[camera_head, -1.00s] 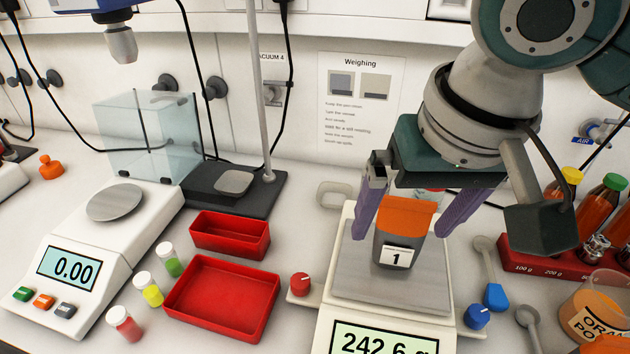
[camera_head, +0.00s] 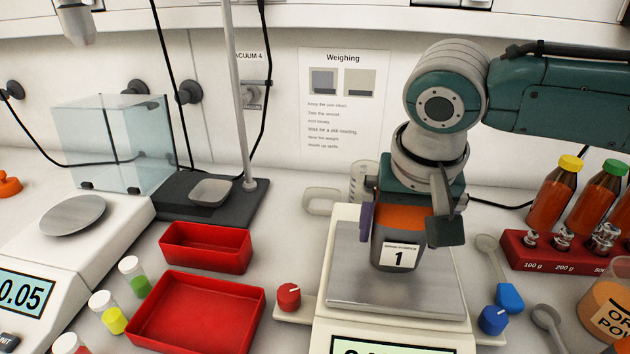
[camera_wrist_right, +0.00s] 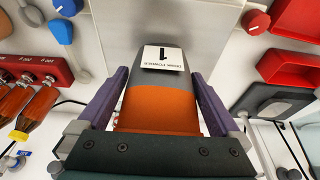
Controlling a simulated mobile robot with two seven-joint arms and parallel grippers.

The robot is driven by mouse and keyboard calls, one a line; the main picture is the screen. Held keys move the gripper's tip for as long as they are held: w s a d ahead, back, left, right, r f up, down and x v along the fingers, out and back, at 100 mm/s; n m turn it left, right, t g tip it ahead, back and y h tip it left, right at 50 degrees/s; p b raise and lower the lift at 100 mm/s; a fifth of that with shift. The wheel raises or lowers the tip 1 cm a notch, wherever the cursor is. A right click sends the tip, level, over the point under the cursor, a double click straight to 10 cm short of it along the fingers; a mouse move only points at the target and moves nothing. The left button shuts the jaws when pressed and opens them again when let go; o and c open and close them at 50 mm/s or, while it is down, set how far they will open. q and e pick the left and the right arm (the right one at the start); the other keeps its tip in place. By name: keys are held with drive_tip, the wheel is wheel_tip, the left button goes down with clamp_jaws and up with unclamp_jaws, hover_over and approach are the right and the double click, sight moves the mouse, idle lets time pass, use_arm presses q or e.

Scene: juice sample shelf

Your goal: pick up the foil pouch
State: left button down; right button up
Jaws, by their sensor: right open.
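The foil pouch (camera_head: 397,251) is dark grey with an orange upper part and a white label marked 1. It stands upright on the steel pan (camera_head: 350,290) of the right-hand balance. My right gripper (camera_head: 402,225) is over it from above, with its purple fingers open on either side of the pouch. In the head view the right-hand finger is hidden behind my wrist camera part. In the wrist view the pouch (camera_wrist_right: 160,108) lies between both fingers of the gripper (camera_wrist_right: 160,76), with narrow gaps visible. My left gripper is not in view.
Two red trays (camera_head: 205,247) and small capped vials (camera_head: 132,277) stand left of the balance. A red weight rack (camera_head: 520,262), bottles (camera_head: 552,200) and scoops (camera_head: 508,296) are to the right. A second balance (camera_head: 110,240) is at left.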

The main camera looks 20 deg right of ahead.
drive_tip(key=shift+w+d+f, duration=0.1)
drive_tip(key=shift+w+f, duration=0.05)
drive_tip(key=shift+f, duration=0.4)
drive_tip(key=c, duration=1.5)
drive_tip(key=shift+o, duration=0.2)
drive_tip(key=shift+r, duration=0.2)
